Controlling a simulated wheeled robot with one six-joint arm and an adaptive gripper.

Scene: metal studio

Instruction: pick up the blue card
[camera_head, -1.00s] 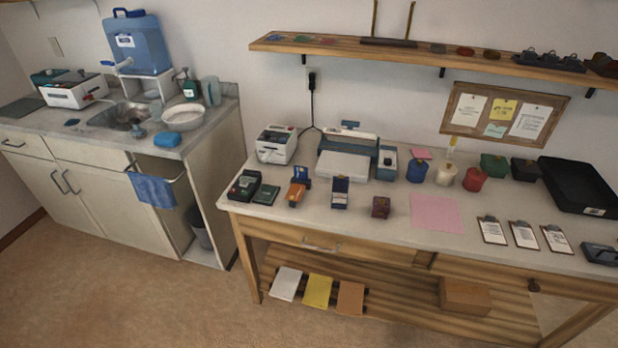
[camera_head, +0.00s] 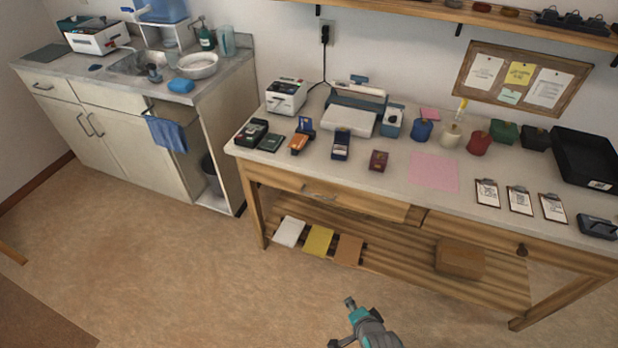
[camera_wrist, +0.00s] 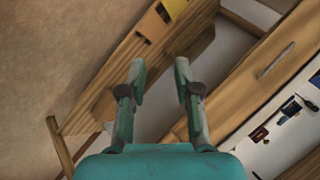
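A small blue card (camera_head: 305,124) stands upright at the back of an orange holder (camera_head: 299,143) on the left part of the wooden workbench (camera_head: 310,167). My gripper (camera_head: 341,323) is at the bottom of the head view, in front of the bench and well away from the card. In the wrist view my gripper (camera_wrist: 160,70) is open, with nothing between its two fingers. That view shows the bench's front and lower shelf, with small items at the right edge; I cannot tell the card among them.
Beside the holder are a dark card terminal (camera_head: 251,132), a green block (camera_head: 271,143), a dark blue device (camera_head: 341,145) and a dark red box (camera_head: 378,160). A white printer (camera_head: 286,97) stands behind. The slatted lower shelf (camera_head: 390,265) sits below; open floor lies in front.

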